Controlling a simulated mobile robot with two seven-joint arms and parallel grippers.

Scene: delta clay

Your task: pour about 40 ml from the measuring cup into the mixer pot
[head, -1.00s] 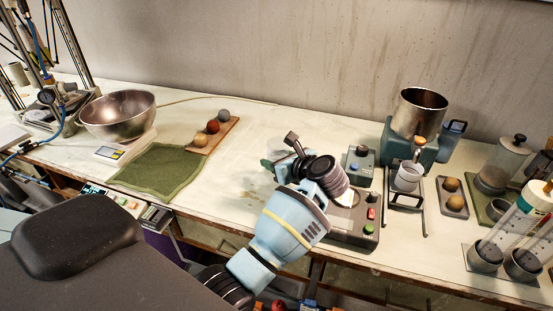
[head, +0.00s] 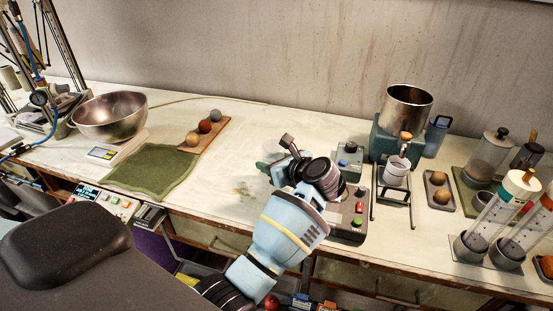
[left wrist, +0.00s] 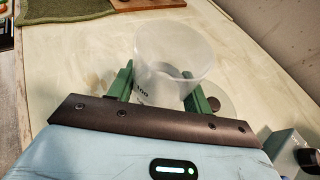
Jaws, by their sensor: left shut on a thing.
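The measuring cup (left wrist: 172,60) is a clear, frosted cup with dark markings low on its side. In the left wrist view it stands between the green fingers of my left gripper (left wrist: 163,88), which is shut on it. I cannot tell how much is in it. The mixer pot (head: 408,108) is an open steel pot on a teal base at the back right, well right of the gripper. My right gripper is not in view.
A grey button box (head: 347,222) and a smaller box (head: 348,160) lie between gripper and mixer. A white cup (head: 395,173) sits on a stand before the mixer. Capped tubes (head: 495,215) stand at right. The bench between the green mat (head: 152,170) and gripper is clear.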

